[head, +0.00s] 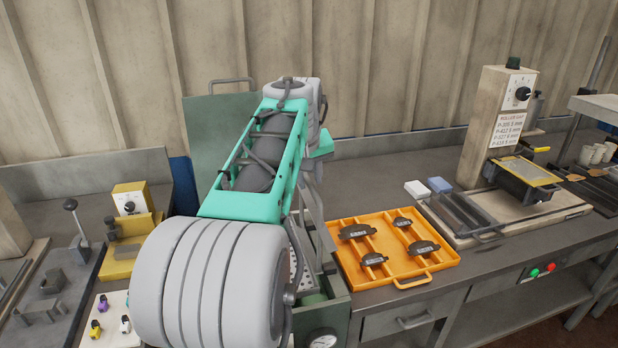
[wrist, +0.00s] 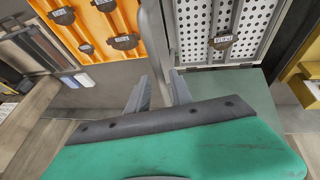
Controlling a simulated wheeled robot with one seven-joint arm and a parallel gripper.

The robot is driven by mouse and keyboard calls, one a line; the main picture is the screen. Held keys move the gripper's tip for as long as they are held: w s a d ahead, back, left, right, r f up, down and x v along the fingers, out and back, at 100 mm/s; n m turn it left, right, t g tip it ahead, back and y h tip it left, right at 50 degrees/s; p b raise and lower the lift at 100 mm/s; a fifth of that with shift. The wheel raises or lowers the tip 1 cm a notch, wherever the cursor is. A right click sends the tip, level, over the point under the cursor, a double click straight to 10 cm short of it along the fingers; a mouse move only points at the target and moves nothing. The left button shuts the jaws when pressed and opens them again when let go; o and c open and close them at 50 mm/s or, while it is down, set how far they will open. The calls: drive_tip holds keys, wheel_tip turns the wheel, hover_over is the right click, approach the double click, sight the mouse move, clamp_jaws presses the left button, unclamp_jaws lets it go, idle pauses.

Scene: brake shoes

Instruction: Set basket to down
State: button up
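The basket (wrist: 190,30) is a pale perforated metal tray at the top right of the wrist view, with a dark labelled brake shoe (wrist: 222,42) in it. A grey bar-like handle (wrist: 154,40) runs along the basket's left side. My gripper (wrist: 163,80) has its two fingers on either side of this bar, close together, and appears shut on it. In the head view my arm hides the gripper and most of the basket. A strip of perforated metal (head: 296,262) shows beside my arm, inside a green tank (head: 338,308) with a round gauge.
An orange tray (head: 392,275) with several brake shoes lies right of the tank; it also shows in the wrist view (wrist: 95,25). A green lid-like panel (head: 215,135) stands behind my arm. A roller machine (head: 495,130) is at right. Yellow tool stands (head: 130,255) are at left.

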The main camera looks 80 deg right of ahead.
clamp_jaws()
idle(1.1)
